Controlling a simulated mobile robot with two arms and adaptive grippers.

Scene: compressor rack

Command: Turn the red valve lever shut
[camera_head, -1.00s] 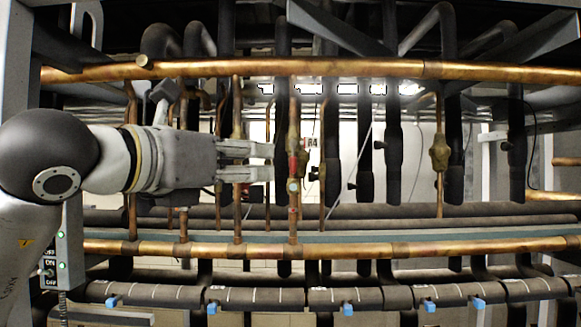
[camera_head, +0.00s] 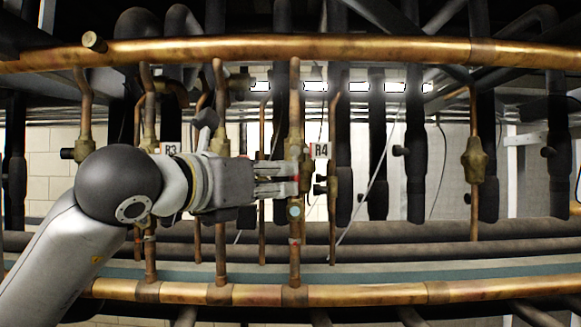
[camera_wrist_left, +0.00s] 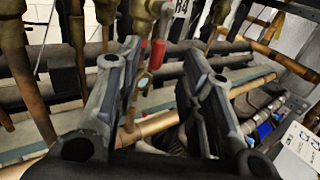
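The red valve lever (camera_wrist_left: 157,54) shows in the left wrist view as a red handle by a brass valve on a vertical copper pipe. In the head view only small red parts of it (camera_head: 295,187) show, mostly hidden by my fingers. My left gripper (camera_head: 298,178) reaches in from the left, its two fingers apart with a gap between them, tips at the valve pipe. In the left wrist view the gripper (camera_wrist_left: 164,52) is open and the red handle appears between its fingers. I cannot tell if they touch it. My right gripper is not in view.
An R4 tag (camera_head: 320,150) hangs just right of the valve and an R3 tag (camera_head: 170,148) farther left. Copper pipes (camera_head: 262,190) stand close around the gripper. A thick horizontal copper pipe (camera_head: 260,50) runs above, another (camera_head: 380,294) below. Dark insulated pipes (camera_head: 415,160) stand behind.

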